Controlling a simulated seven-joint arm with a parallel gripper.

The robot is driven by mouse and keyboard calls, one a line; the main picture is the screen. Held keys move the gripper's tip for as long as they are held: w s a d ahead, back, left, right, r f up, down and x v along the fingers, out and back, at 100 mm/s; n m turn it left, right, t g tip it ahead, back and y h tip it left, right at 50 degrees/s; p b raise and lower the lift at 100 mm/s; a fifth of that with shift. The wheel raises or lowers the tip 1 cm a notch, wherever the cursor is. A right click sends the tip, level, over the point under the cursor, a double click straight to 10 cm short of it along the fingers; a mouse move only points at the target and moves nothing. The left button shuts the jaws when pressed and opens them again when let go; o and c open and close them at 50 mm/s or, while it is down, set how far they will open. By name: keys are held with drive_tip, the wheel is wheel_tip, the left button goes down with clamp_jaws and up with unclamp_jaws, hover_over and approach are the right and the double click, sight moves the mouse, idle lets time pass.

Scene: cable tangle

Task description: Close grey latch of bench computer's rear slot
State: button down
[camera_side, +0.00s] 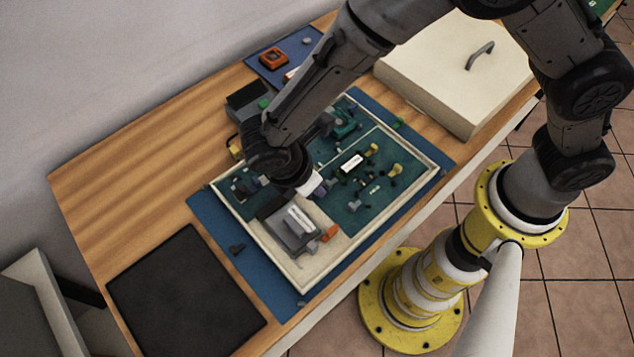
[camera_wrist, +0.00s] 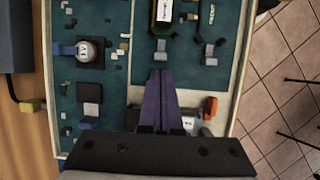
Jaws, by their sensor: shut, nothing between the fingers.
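The bench computer is a set of green boards (camera_side: 375,190) in a shallow cream tray; the boards also show in the wrist view (camera_wrist: 185,75). My gripper (camera_wrist: 160,72) is shut and empty, its two purple fingers together over the boards. A small grey part (camera_wrist: 160,51) stands just ahead of the fingertips. Another grey part (camera_wrist: 209,52) stands to their right. I cannot tell which one is the rear slot's latch, or whether it is open. In the side view my wrist hides part of the boards and most of the fingers.
A black module with a white label (camera_wrist: 164,12) lies ahead of the fingers. An orange part (camera_side: 329,233) and a grey block (camera_side: 290,229) sit at the tray's near end. A black mat (camera_side: 185,295) lies left; a cream lidded box (camera_side: 455,70) stands at the back right.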

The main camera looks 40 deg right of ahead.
drive_tip(key=shift+d, duration=0.2)
drive_tip(key=shift+d, duration=1)
drive_tip(key=a, duration=0.4)
drive_tip(key=shift+a+r, duration=0.35)
drive_tip(key=shift+a, duration=0.05)
drive_tip(key=v, duration=0.9)
drive_tip(key=shift+r, duration=0.2)
drive_tip(key=shift+d, duration=0.15)
